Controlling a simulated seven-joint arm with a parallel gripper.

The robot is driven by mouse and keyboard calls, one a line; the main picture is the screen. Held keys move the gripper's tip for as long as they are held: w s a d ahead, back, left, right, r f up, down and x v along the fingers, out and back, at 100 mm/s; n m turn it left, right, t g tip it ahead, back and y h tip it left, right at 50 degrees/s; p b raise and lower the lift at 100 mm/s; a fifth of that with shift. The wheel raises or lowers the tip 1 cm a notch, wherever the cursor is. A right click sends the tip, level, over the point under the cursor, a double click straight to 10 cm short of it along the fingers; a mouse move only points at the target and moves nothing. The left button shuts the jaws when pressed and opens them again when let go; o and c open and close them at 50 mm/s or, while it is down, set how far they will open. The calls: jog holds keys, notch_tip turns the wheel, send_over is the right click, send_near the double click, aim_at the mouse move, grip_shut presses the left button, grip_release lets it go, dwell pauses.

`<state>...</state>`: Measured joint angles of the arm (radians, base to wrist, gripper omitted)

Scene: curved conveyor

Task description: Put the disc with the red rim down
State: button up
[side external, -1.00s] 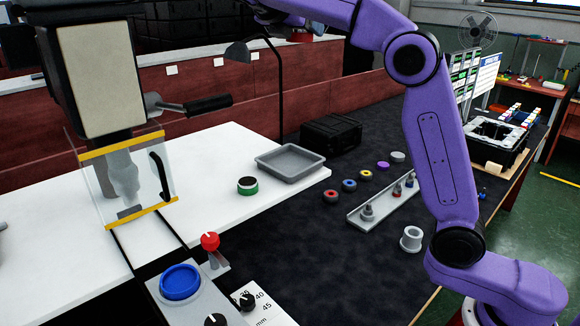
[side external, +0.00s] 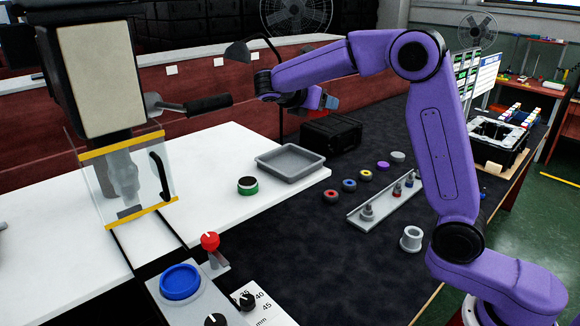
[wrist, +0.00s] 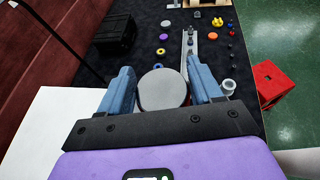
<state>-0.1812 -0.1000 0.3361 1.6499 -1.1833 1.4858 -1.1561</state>
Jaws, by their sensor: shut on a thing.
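My gripper (wrist: 162,90) is shut on a round disc (wrist: 162,88) with a grey top, held between its two blue fingers in the wrist view. The disc's rim is barely seen from above. In the side external view my gripper (side external: 322,101) hangs in the air near the black case, and a patch of red shows at its fingers. A disc with a red rim (side external: 331,197) also lies on the dark table, at the near end of a row of discs with blue (side external: 349,185), yellow (side external: 365,175) and purple (side external: 383,166) colouring.
A grey tray (side external: 289,160) and a green-rimmed disc (side external: 247,186) stand on the white table. A black case (side external: 331,134) stands behind the tray. A grey rail with pegs (side external: 372,211) and a grey ring (side external: 411,239) are on the dark table. A lamp (side external: 237,50) rises nearby.

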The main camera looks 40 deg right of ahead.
notch_tip(320, 180, down, 8)
jog(key=f, duration=0.1)
send_over(284, 168)
jog(key=f, duration=0.9)
jog(key=shift+s+f, duration=0.15)
jog(key=shift+s, duration=0.1)
jog(key=shift+w+f, duration=0.2)
jog(key=shift+f, duration=1.55)
jog(key=shift+f, duration=0.15)
jog(key=o, duration=1.1)
